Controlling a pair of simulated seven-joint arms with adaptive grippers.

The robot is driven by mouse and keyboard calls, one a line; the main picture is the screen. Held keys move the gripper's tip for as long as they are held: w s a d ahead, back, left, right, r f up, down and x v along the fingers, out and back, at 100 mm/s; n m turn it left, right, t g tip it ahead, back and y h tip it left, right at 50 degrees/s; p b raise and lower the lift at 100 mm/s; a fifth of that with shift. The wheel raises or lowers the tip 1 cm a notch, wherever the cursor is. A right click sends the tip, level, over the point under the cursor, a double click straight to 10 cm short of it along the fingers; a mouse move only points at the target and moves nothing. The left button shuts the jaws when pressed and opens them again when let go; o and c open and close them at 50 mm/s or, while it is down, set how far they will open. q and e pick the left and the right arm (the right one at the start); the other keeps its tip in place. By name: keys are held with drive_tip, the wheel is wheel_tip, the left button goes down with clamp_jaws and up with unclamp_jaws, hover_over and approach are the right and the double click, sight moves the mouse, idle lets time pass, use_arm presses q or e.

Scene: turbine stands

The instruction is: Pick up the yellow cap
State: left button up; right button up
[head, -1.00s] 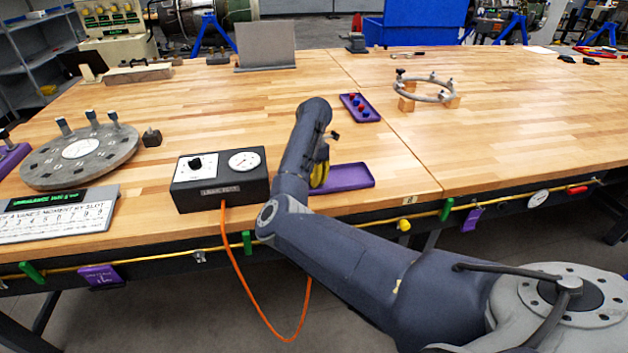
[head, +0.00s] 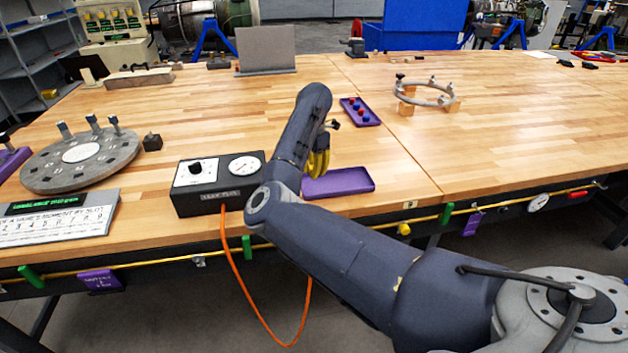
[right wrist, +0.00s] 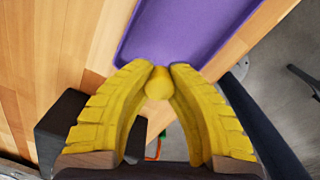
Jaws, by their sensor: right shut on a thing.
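My right gripper (head: 317,172) hangs at the front of the table, above the left part of the purple tray (head: 345,184). In the right wrist view, its yellow fingers (right wrist: 158,72) are shut on a small rounded yellow piece, the yellow cap (right wrist: 158,86), held between the fingertips. The purple tray also shows in that view (right wrist: 190,25), beyond the fingertips, and its visible part is empty. The cap cannot be made out in the head view, where the fingers and arm hide it. My left gripper is not in view.
A black test box (head: 217,182) with a dial and an orange hose stands just left of my gripper. A smaller purple tray (head: 372,119) with red and blue pieces lies behind. A metal ring (head: 425,94) stands on blocks. A yellow knob (head: 404,229) is on the table's front edge.

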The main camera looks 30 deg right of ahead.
wheel_tip(320, 180, up, 15)
drive_tip(key=shift+f, duration=0.15)
idle(0.4)
drive_tip(key=shift+o, duration=1.4)
clamp_jaws()
drive_tip(key=shift+d, duration=0.1)
